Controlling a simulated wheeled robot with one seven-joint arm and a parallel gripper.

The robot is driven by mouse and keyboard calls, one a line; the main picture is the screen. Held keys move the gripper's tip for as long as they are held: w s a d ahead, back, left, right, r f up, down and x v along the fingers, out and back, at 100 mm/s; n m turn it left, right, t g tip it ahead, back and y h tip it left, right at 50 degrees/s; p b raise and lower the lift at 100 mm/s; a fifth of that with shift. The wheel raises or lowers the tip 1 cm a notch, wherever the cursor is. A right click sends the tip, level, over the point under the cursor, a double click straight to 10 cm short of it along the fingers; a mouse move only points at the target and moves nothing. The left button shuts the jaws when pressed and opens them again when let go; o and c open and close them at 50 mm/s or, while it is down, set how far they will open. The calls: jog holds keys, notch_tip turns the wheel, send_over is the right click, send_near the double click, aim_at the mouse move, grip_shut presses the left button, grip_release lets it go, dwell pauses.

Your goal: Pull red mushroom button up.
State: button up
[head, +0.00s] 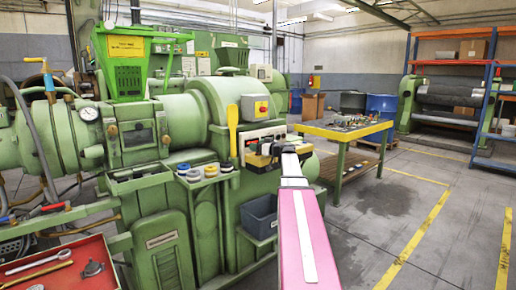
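A small red button (263,108) shows on the yellow face of a grey box (246,108), mounted on the green extruder (214,104). It is small in the head view, and I cannot tell whether it is pressed in or up. My pink and white arm reaches forward from the bottom of the view. My gripper (268,153) is at its far end, in front of the machine's control panel and below the button box. It appears apart from the button. The fingers are too small and dark against the machine to tell whether they are open or shut.
A yellow-edged table (345,133) with small parts stands right of the machine. A grey bin (260,217) sits low on the machine's front. A red tray (62,270) with tools is at bottom left. Grey floor at right is mostly clear, with yellow lines.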

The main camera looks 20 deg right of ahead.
jog(key=v, duration=1.1)
jog(key=shift+f, duration=0.1)
dwell(0.5)
